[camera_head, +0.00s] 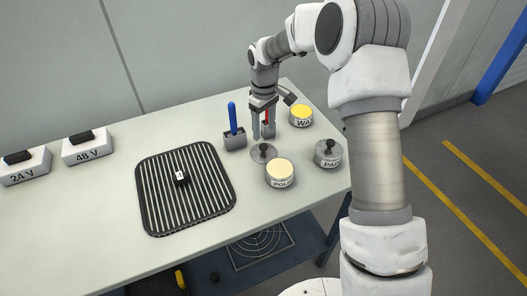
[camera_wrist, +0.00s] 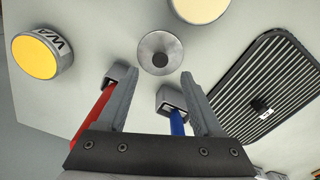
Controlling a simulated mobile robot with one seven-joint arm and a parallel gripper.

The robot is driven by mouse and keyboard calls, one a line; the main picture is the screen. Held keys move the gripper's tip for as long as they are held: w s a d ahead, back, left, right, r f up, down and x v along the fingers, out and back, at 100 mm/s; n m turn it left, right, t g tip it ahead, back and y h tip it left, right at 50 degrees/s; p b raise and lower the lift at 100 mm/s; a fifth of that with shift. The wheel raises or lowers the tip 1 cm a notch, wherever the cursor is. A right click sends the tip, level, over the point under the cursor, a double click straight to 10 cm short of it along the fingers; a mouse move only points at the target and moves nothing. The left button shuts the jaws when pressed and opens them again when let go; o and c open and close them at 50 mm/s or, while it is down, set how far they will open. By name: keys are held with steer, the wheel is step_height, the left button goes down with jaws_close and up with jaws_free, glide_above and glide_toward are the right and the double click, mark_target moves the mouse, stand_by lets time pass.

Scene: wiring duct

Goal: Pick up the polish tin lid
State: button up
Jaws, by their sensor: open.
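The polish tin lid (camera_head: 264,153) is a grey disc with a dark knob, lying flat on the table beside the open polish tin (camera_head: 281,173), which shows a cream top. In the wrist view the lid (camera_wrist: 148,44) is ahead of the fingertips, with its dark knob (camera_wrist: 160,60) roughly centred between them. The polish tin (camera_wrist: 199,9) is partly cut off at the top edge there. My gripper (camera_head: 262,131) is open and empty, pointing down above the table, behind the lid. Its two fingers (camera_wrist: 159,83) are apart and do not touch the lid.
A holder with a blue handle (camera_head: 232,117) and one with a red handle (camera_head: 267,116) stand close around my gripper. A yellow-topped tin (camera_head: 300,115) and a lidded tin (camera_head: 328,156) are to the right. A ribbed black mat (camera_head: 150,216) lies left; beyond it are two voltage-marked blocks.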

mark_target(264, 146)
steer(key=shift+a+f, duration=0.1)
steer(key=shift+f, duration=3.35)
jaws_close()
